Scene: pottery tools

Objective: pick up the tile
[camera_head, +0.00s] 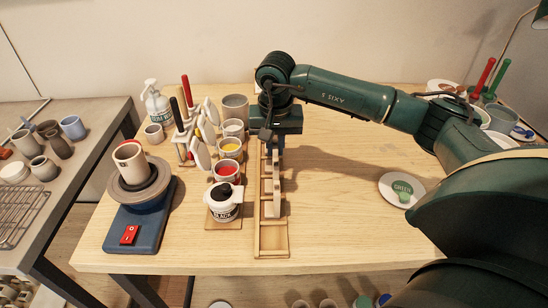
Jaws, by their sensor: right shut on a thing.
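My right gripper (275,145) points down over a narrow wooden rack (272,252) in the middle of the table. It is shut on a pale tile (277,185), seen nearly edge-on and standing upright between the rack's rails. The fingertips are mostly hidden by the gripper body, so the exact grip does not show. I cannot tell whether the tile still touches the rack. My left gripper is not in view.
Left of the rack stand paint cups (229,147) and a black glaze jar (223,203). A pottery wheel (140,190) bears a white cup. A round piece marked GREEN (402,188) lies at right.

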